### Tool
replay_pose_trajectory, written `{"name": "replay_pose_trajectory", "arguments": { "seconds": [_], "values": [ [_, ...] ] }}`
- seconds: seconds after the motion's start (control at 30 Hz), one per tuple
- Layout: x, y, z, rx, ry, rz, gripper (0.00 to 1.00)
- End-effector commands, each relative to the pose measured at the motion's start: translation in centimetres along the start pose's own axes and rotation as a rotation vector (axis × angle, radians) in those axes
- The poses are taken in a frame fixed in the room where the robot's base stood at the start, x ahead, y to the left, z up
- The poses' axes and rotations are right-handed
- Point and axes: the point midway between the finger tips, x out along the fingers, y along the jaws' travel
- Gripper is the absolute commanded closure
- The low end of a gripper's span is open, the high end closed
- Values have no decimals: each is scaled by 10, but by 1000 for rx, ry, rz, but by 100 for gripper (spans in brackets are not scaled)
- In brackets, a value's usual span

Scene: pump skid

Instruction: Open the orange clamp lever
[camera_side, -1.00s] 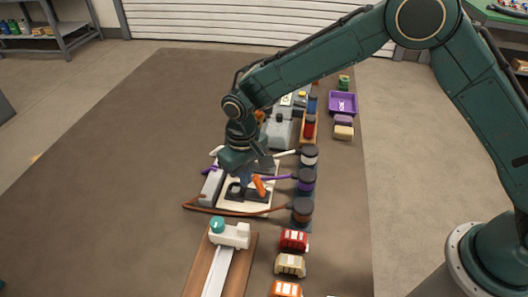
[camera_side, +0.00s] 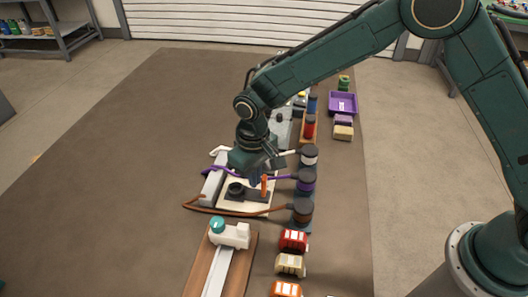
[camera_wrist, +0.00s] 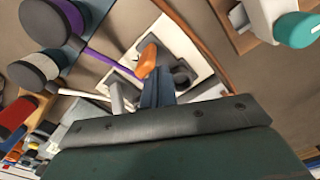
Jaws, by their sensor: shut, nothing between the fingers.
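The orange clamp lever (camera_side: 264,186) stands nearly upright on a dark clamp base (camera_side: 236,191) in the side view. In the wrist view the lever (camera_wrist: 147,62) shows just beyond my fingers. The clamp base sits on a cream plate (camera_side: 233,206). My gripper (camera_side: 254,181) points down beside the lever, on its left in the side view. Its blue-grey fingers (camera_wrist: 156,92) are shut and empty, very close to the lever. I cannot tell whether they touch it.
Spools (camera_side: 303,210) stand right of the plate, with purple and brown cables running to the clamp area. A white block with a teal knob (camera_side: 217,225) sits on a brown rail board in front. Toy-like vehicles (camera_side: 293,241) stand at front right. The mat's left side is clear.

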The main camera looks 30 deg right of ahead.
Motion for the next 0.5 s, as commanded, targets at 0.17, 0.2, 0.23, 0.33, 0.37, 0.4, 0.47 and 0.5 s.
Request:
{"name": "replay_pose_trajectory", "arguments": {
  "seconds": [0.17, 0.2, 0.23, 0.33, 0.37, 0.4, 0.47, 0.5],
  "values": [
    [0, 2, 4, 0, 0, 0, 100],
    [0, 3, 5, 0, 0, 0, 100],
    [-1, 3, 5, 0, 0, 0, 100],
    [0, 4, 6, 0, 0, 0, 100],
    [-1, 4, 6, 0, 0, 0, 100],
    [-1, 4, 6, 0, 1, 0, 100],
    [-2, 3, 6, 0, 1, 0, 100],
    [-3, 3, 5, 0, 1, 0, 100]
  ]
}}
